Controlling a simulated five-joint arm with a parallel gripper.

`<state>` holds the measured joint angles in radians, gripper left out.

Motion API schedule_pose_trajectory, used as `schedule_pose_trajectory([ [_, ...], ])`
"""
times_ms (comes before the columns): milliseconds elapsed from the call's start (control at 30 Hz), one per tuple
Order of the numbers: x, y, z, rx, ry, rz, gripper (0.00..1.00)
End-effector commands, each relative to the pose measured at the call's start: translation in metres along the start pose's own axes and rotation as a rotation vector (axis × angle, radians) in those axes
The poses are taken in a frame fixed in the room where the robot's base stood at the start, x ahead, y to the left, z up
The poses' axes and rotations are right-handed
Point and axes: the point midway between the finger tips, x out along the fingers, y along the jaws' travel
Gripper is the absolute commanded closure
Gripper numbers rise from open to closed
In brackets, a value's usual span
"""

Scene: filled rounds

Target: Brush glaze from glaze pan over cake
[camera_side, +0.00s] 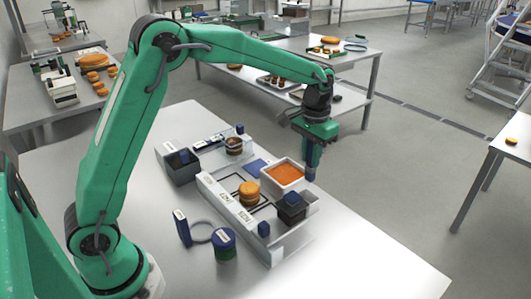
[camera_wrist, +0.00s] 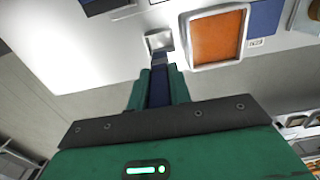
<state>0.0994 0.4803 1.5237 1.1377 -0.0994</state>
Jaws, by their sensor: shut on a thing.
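The glaze pan (camera_side: 285,173) is a white square tray filled with orange glaze; it also shows in the wrist view (camera_wrist: 218,38). The cake (camera_side: 249,193) is a round golden-brown stack on the white fixture, left of and in front of the pan. My gripper (camera_side: 312,146) is shut on a dark blue upright piece (camera_side: 311,168), seemingly the brush handle, just right of the pan. I cannot make out the bristles.
Another small layered cake (camera_side: 234,146) sits in a holder behind. The table's right front is clear.

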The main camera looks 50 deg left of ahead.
Motion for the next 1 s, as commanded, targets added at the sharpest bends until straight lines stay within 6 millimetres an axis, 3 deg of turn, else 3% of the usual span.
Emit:
schedule_pose_trajectory([
  [667,-0.001,-0.005,-0.002,-0.001,0.001,0.0,1.0],
  [867,-0.004,-0.035,-0.008,-0.006,0.001,0.0,1.0],
  [1000,-0.006,-0.066,-0.012,-0.006,0.001,0.0,1.0],
])
